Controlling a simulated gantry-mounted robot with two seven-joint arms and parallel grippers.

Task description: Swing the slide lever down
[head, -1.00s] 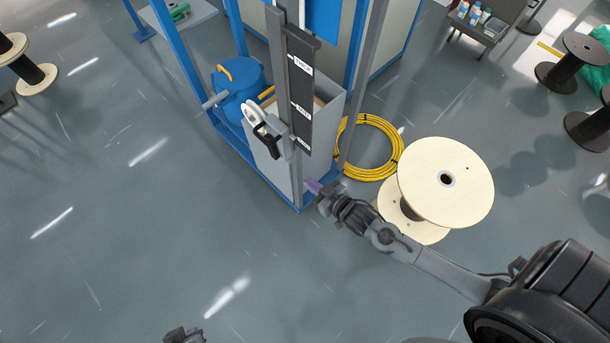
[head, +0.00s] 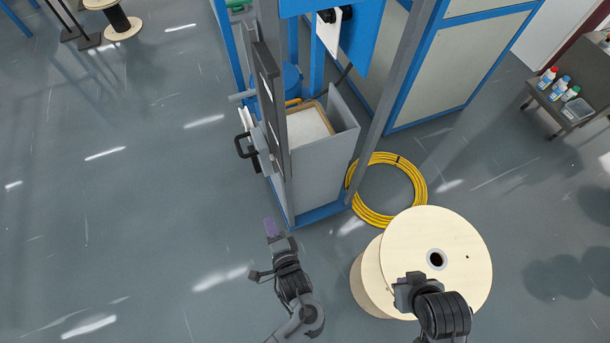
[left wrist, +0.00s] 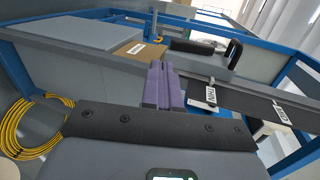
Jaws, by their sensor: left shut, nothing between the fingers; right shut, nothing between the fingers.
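The slide's black D-shaped handle (head: 245,146) sits on a grey carriage (head: 263,152) on the left face of the upright post in the head view. The handle also shows in the left wrist view (left wrist: 235,50), up and right of the fingertips. A pale lever-like part (head: 246,118) shows just above the handle, seen edge-on. My left gripper (head: 270,228) is shut and empty, its purple fingers below the handle, apart from it. The purple fingers (left wrist: 163,85) are together in the left wrist view. My right gripper (head: 405,290) is shut, in front of the wooden spool; its fingertips are hard to make out.
A dark labelled plate (head: 267,85) runs along the post. A grey open-topped bin (head: 330,160) stands behind it within a blue frame. A yellow cable coil (head: 418,180) and a large wooden spool (head: 465,240) are to the right.

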